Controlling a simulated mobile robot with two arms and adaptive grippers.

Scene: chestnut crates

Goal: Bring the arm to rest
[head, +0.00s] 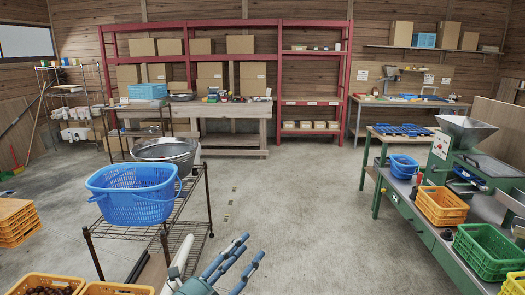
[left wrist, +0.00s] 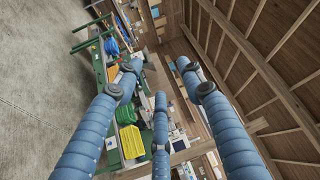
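My left gripper (head: 243,254) shows at the bottom middle of the head view, with a white part of my arm behind it. Its blue fingers are spread and hold nothing. In the left wrist view the same gripper (left wrist: 158,72) has three blue fingers standing apart with nothing between them. The wrist view is tilted, with the concrete floor at the left and the wooden wall and roof beams at the right. My right gripper is in neither view.
A wire rack (head: 203,198) with a blue basket (head: 133,205) stands left of my gripper. Orange crates (head: 14,232) lie at lower left. A green bench (head: 425,232) with a yellow crate (head: 441,217) and green crate (head: 487,262) stands right. The floor between (head: 300,215) is clear.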

